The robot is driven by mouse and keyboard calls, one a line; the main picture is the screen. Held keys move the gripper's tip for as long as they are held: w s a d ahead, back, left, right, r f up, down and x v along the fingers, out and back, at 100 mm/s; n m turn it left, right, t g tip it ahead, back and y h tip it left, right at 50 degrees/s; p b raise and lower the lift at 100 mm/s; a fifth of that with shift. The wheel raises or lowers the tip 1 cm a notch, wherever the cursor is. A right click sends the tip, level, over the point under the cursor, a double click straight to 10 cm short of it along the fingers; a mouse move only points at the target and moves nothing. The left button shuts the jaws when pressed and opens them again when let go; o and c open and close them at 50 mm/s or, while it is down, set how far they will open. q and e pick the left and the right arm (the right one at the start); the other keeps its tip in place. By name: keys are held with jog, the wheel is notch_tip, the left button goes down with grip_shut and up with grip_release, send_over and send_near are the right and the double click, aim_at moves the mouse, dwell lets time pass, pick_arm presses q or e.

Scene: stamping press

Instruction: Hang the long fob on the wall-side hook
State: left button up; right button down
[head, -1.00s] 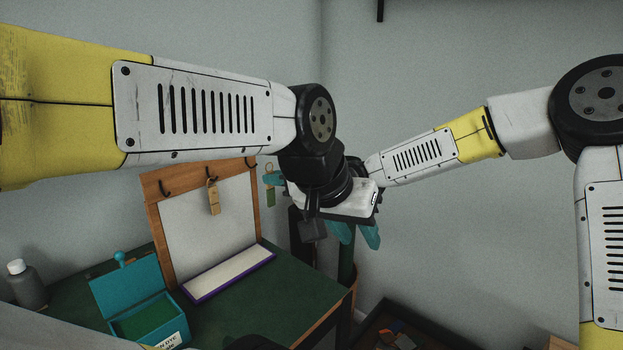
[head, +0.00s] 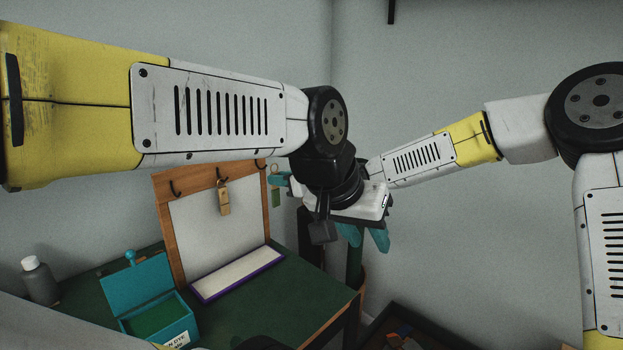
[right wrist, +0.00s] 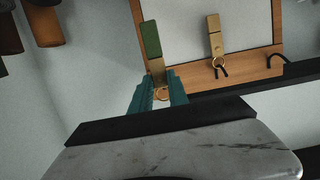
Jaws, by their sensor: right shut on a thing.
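My right gripper (head: 280,180) is shut on a long fob (head: 276,197) with a brass-coloured upper part and a green lower end. The fob (right wrist: 153,45) and its ring (right wrist: 160,94), between the teal fingertips (right wrist: 158,92), show in the right wrist view. The fob hangs by the right edge of the hook board (head: 168,226). The rail has a bare left hook (head: 175,188), a middle hook with a plain fob (head: 224,202), and a right hook (head: 260,163) partly hidden by my arm. My left gripper (head: 363,237) is open and empty, pointing down.
Below the board are a white tray with a purple edge (head: 238,273), an open teal box (head: 160,317) and a grey bottle (head: 40,282) on the green desk (head: 290,305). Walls close in behind. A dark bin with blocks (head: 395,335) is at lower right.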

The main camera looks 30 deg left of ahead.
jog(key=shift+a, duration=0.15)
jog(key=shift+w+a, duration=0.2)
jog(key=shift+a, duration=0.35)
jog(key=shift+w+a, duration=0.15)
jog(key=shift+a, duration=0.35)
dwell(0.4)
jog(key=shift+a+f, duration=0.1)
jog(key=shift+a, duration=0.1)
jog(key=shift+x, duration=0.9)
jog(key=shift+w+a+f, duration=0.1)
jog(key=shift+a+f, duration=0.1)
jog(key=shift+f, duration=0.1)
jog(key=shift+w+a+f, duration=0.2)
jog(key=shift+a+f, duration=0.15)
jog(key=shift+a, duration=0.25)
jog(key=shift+a, duration=0.1)
jog(key=shift+f, duration=0.35)
dwell(0.5)
